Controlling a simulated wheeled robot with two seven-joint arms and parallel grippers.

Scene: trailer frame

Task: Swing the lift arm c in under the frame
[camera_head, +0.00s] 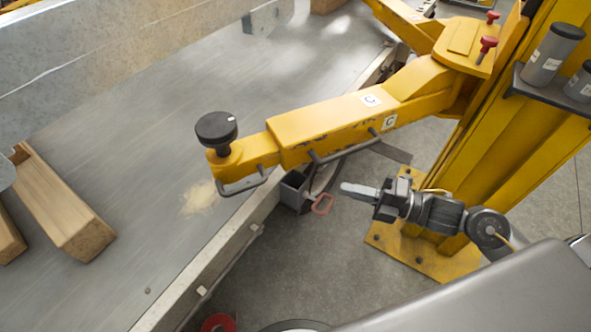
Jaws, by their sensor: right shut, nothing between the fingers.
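The yellow lift arm c (340,116), marked with "C" labels, reaches left from the yellow lift column (513,130). Its outer end, with a round black pad (216,129) on top, is over the grey metal bed near the bed's edge. A dark bar handle (335,150) runs along the arm's near side, and another loop handle (245,184) is near the tip. My right gripper (357,191) is shut and empty. It is below and in front of the arm's handle in the picture, apart from it. My left gripper is not in view.
The grey bed (130,130) of the trailer frame fills the left, with wooden blocks (65,205) on it. Open floor (320,260) is below.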

